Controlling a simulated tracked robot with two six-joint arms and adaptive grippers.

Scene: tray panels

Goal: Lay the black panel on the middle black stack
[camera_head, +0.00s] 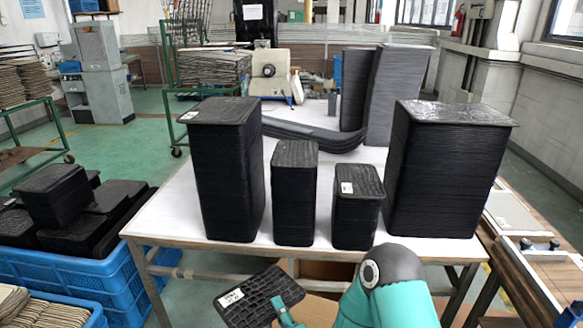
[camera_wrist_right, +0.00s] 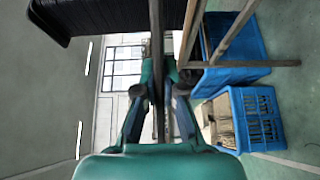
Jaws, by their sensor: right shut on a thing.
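A flat black panel (camera_head: 262,296) with a ribbed grid face and a white label is at the bottom of the head view, tilted, in front of the table's front edge. My right gripper (camera_head: 288,318) is shut on its near edge. In the wrist view the panel (camera_wrist_right: 156,35) appears edge-on as a thin strip between the fingers (camera_wrist_right: 158,92). Two shorter black stacks, one (camera_head: 294,200) left of the other (camera_head: 358,212), stand in the middle of the table between a tall left stack (camera_head: 228,175) and a tall right stack (camera_head: 445,175). My left gripper is not in view.
The white table (camera_head: 170,215) has little free room between stacks. Curved black parts (camera_head: 315,135) and tall grey stacks (camera_head: 395,85) are behind. A blue crate (camera_head: 75,275) with black panels stands at left. A wooden bench (camera_head: 540,255) is at right.

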